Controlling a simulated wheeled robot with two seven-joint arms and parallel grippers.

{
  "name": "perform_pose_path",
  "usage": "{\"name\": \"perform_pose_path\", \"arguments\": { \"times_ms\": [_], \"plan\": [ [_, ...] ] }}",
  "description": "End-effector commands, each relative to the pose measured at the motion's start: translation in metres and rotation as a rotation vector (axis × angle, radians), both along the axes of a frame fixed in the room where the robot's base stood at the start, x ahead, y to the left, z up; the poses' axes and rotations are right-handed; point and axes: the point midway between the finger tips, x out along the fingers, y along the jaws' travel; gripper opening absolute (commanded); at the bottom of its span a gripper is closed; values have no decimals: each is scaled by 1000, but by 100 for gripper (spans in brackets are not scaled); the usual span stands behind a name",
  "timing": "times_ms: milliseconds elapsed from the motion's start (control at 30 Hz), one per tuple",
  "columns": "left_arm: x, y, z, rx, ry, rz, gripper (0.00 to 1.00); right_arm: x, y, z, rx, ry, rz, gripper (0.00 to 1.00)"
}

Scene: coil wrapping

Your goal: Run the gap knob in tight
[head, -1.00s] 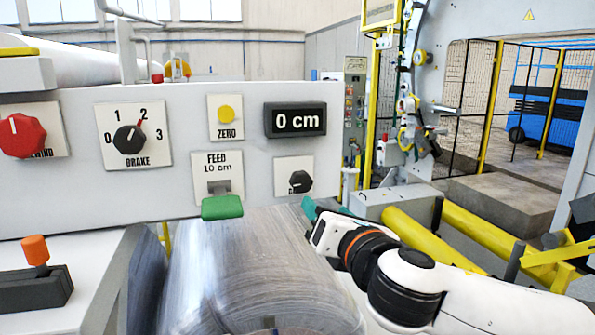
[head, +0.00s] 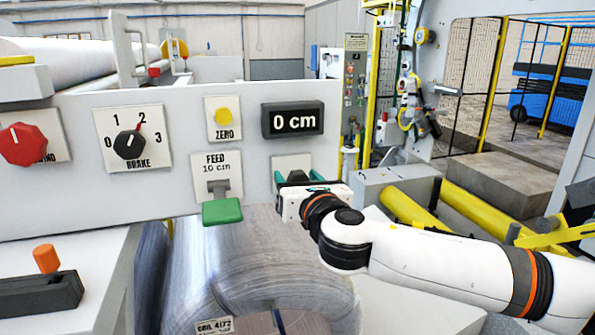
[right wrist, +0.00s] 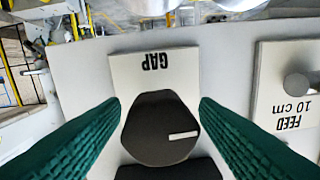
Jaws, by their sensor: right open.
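The gap knob (right wrist: 160,128) is a dark, many-sided knob with a white mark, on a white plate labelled GAP, upside down in the right wrist view. My right gripper (right wrist: 160,120) is open, with one green finger on each side of the knob. Narrow gaps show between the fingers and the knob, and I cannot tell whether they touch it. In the head view my right gripper (head: 293,179) is at the panel in front of the gap plate (head: 291,161) and hides most of the knob. My left gripper is not in view.
The panel (head: 75,190) also carries a red knob (head: 22,144), a brake knob (head: 129,144) pointing at 2, a yellow zero button (head: 223,116), a green-ended feed lever (head: 222,211) and a display (head: 293,120) reading 0 cm. A wrapped coil (head: 190,275) lies below.

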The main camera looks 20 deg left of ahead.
Motion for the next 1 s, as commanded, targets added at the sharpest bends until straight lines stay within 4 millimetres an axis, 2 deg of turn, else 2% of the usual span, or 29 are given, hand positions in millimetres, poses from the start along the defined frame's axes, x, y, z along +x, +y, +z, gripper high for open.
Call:
{"name": "perform_pose_path", "arguments": {
  "times_ms": [367, 633, 1000],
  "plan": [
    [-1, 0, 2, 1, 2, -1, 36, 4, 3, -1, 0, 1, 1, 56],
    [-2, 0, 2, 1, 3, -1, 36, 4, 3, -1, 0, 1, 0, 11],
    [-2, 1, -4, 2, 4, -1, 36, 4, 3, -2, 53, 37, 1, 11]
  ]
}}
